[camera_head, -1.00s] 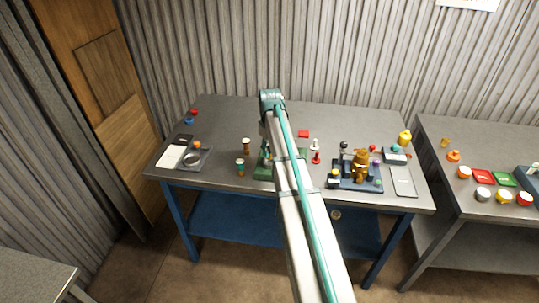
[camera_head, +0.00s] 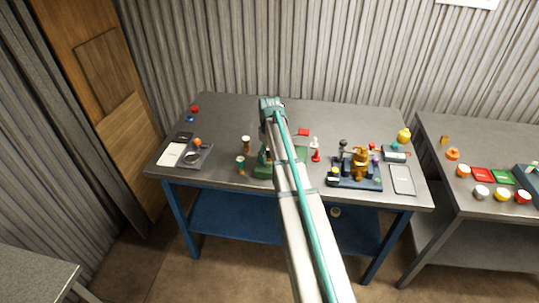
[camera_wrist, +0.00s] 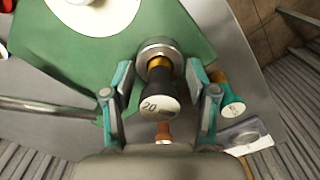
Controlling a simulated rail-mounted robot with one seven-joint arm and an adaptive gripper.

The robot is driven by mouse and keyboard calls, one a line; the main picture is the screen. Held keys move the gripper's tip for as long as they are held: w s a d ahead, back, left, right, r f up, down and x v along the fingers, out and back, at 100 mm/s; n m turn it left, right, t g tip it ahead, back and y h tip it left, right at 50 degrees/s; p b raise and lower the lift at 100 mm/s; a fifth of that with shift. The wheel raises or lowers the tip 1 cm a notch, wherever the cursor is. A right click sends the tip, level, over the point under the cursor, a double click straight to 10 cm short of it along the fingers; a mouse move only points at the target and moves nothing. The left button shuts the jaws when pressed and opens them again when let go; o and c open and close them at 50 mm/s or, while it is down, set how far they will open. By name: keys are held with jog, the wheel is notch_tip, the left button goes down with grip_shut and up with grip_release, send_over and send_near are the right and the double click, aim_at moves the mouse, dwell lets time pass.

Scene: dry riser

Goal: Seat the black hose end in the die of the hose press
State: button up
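In the wrist view, the black hose end (camera_wrist: 161,100) has a pale face marked "20" and a brass band at its far end. The band meets a silver ring (camera_wrist: 157,52), apparently the die, on the green hose press (camera_wrist: 105,45). How deep it sits in the ring I cannot tell. My gripper (camera_wrist: 160,88) has its teal fingers on either side of the hose end, with narrow gaps showing, and looks open. In the head view, the green press (camera_head: 264,168) stands at the table's front middle, partly behind my arm. My fingers and the hose end are hidden there.
A metal rod (camera_wrist: 45,106) extends left in the wrist view. A teal-capped cylinder (camera_wrist: 232,106) stands close to my right finger. In the head view, a dark fixture with brass parts (camera_head: 356,180) stands right of my arm. The table's back (camera_head: 340,118) is mostly clear.

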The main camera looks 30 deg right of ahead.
notch_tip(320, 180, up, 12)
jog(key=b, duration=0.3)
jog(key=shift+r, duration=0.2)
dwell(0.4)
